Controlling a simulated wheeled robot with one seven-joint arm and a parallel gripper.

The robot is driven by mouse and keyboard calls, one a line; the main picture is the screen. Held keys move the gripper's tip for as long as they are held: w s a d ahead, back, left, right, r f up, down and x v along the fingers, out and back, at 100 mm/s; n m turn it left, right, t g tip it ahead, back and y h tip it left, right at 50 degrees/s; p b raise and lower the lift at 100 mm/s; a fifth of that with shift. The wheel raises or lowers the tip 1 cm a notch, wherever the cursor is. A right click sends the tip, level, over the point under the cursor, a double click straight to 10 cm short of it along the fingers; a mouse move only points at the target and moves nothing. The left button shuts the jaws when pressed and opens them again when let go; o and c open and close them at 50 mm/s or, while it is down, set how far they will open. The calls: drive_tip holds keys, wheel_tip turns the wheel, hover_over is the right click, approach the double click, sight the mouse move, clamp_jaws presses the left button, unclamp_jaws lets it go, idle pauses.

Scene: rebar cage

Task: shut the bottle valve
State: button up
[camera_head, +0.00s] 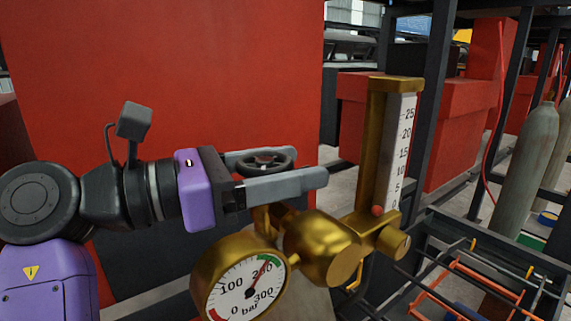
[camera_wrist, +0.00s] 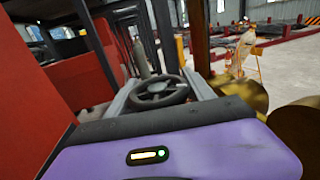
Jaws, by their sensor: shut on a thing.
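The bottle valve's dark round handwheel (camera_head: 264,163) sits on top of a brass regulator body (camera_head: 320,240). My gripper (camera_head: 275,172) reaches in from the left with its two grey fingers on either side of the handwheel, shut on it. In the wrist view the handwheel (camera_wrist: 159,91) lies between the two fingers, its spokes facing up. A round pressure gauge (camera_head: 245,287) in bar hangs below the gripper, its needle in the upper right part of the dial, near 200. The valve stem is partly hidden by the near finger.
A brass flow tube (camera_head: 395,150) with a scale rises just right of my fingertips, its red ball near 0. A large red panel (camera_head: 170,80) stands behind my arm. Grey cylinders (camera_head: 528,170) and a frame with orange bars (camera_head: 470,290) are at the right.

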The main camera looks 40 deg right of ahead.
drive_tip(key=m+g, duration=0.1)
drive_tip(key=m+g+y, duration=0.1)
drive_tip(key=g, duration=0.1)
drive_tip(key=m+g, duration=0.1)
drive_tip(key=shift+s+a, duration=0.1)
drive_tip(key=shift+s, duration=0.15)
drive_tip(key=shift+s+a+m+g+y, duration=0.1)
drive_tip(key=shift+s+m+g+y, duration=0.05)
drive_tip(key=shift+m+g+y, duration=0.65)
drive_tip(key=shift+s+a+m+g+y, duration=0.2)
drive_tip(key=shift+m+g+y, duration=0.25)
drive_tip(key=shift+g, duration=0.55)
drive_tip(key=shift+s+a+m+g+y, duration=0.1)
drive_tip(key=shift+s+m+g+y, duration=0.05)
drive_tip(key=shift+m+g+y, duration=0.65)
drive_tip(key=o, duration=1.4)
drive_tip(key=shift+c, duration=0.2)
